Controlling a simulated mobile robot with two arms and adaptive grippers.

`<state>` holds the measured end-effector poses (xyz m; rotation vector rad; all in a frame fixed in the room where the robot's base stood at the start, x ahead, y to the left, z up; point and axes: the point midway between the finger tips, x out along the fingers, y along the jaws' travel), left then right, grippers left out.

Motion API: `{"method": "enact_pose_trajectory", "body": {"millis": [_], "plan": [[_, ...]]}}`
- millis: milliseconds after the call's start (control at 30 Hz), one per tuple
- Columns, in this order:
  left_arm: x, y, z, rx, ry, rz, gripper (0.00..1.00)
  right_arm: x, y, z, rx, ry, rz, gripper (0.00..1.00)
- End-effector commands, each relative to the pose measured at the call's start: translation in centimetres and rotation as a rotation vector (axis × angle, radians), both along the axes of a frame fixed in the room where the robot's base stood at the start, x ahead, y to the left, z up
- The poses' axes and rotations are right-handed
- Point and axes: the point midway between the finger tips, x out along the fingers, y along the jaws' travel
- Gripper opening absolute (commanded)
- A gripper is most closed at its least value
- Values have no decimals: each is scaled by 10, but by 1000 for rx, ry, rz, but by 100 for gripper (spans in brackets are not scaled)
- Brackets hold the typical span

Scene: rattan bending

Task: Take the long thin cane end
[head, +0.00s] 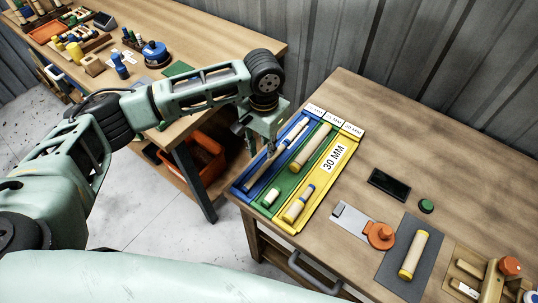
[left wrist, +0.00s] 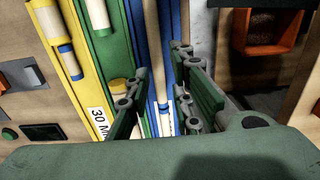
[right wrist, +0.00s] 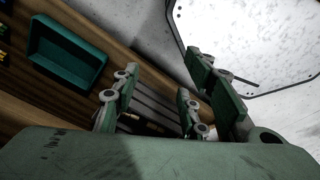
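A long thin cane (head: 290,140) with blue and white markings lies lengthwise in the blue channel (head: 237,187) of the sorting tray. It also shows in the left wrist view (left wrist: 151,45), running between the finger tips. My left gripper (head: 258,148) is over the blue channel, fingers pointing down. In the left wrist view its fingers (left wrist: 160,68) are apart, one on each side of the cane, with no clear contact. My gripper partly hides the cane in the head view. My right gripper (right wrist: 161,78) is open and empty, and is out of the head view.
Thicker canes lie in the green channel (head: 283,190) and the yellow channel (head: 316,188). A dark device (head: 389,184), a green button (head: 426,206) and a grey mat (head: 391,282) are on the right table. A teal bin (right wrist: 68,52) shows in the right wrist view.

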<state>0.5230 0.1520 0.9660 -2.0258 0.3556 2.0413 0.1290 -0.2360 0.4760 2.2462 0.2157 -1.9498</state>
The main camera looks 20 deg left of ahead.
Motion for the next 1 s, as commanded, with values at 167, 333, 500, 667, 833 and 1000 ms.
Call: {"method": "enact_pose_trajectory", "body": {"millis": [167,333,500,667,833,1000], "plan": [[-1,-1,-19,1,2,-1,21,-45,-3,4,-6,66,-1,40],[0,-2,-42,2,2,-1,21,-70,-4,16,-9,101,-1,40],[0,-3,-65,-1,0,-2,21,-51,-2,20,-5,74,0,40],[0,-3,-70,0,-1,-3,21,-21,2,22,2,27,0,40],[0,-3,-70,-1,-2,-3,18,-21,5,21,5,30,-1,40],[0,-3,-70,-1,-2,-3,3,-38,5,20,4,53,-1,40]]}}
